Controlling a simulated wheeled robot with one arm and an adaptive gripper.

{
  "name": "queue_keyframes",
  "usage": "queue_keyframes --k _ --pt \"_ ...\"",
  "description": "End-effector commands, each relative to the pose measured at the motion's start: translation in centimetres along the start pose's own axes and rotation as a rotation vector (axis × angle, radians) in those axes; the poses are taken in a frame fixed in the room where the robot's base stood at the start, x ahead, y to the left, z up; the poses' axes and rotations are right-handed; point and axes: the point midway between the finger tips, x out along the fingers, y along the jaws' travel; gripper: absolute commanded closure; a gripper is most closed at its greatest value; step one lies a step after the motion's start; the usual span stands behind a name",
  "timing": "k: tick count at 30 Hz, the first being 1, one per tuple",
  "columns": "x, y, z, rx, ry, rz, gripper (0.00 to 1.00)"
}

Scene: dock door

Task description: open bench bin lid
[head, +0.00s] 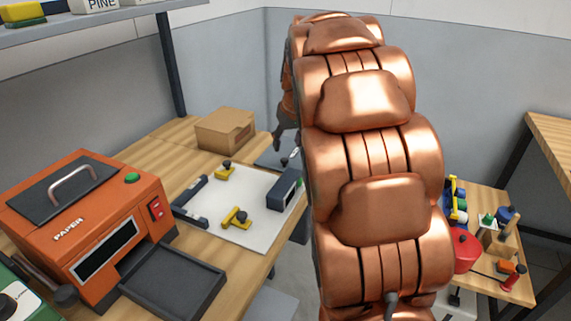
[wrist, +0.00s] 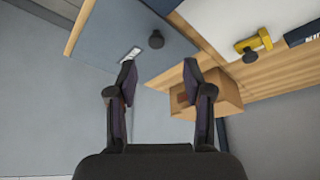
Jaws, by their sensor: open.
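A flat blue-grey lid (wrist: 110,28) with a black knob (wrist: 156,40) and a small white label (wrist: 130,53) shows at the top of the wrist view. It looks closed, level with the wooden bench top. In the head view part of the lid (head: 268,158) shows at the bench's far end, with its knob (head: 284,162); my arm hides the rest. My gripper (wrist: 159,72) is open and empty. The knob appears just beyond the gap between its fingertips, apart from them. In the head view my gripper (head: 278,141) is over the bench near the lid, partly hidden by my arm.
A cardboard box (head: 226,130) stands close beside the lid, near my right finger in the wrist view (wrist: 228,95). A white board (head: 232,232) with yellow and dark fixtures and an orange machine (head: 135,200) occupy the bench. A side table (head: 515,200) stands right.

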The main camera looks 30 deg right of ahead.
Motion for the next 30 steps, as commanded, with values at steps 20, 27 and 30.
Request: queue_keyframes --k 20,27,30 --pt "6.8 0.6 -0.5 0.001 0.006 0.003 0.49" --pt "8.1 0.6 -0.6 0.002 0.011 0.004 0.49" --pt "8.0 0.6 -0.6 0.001 0.012 0.004 0.49"
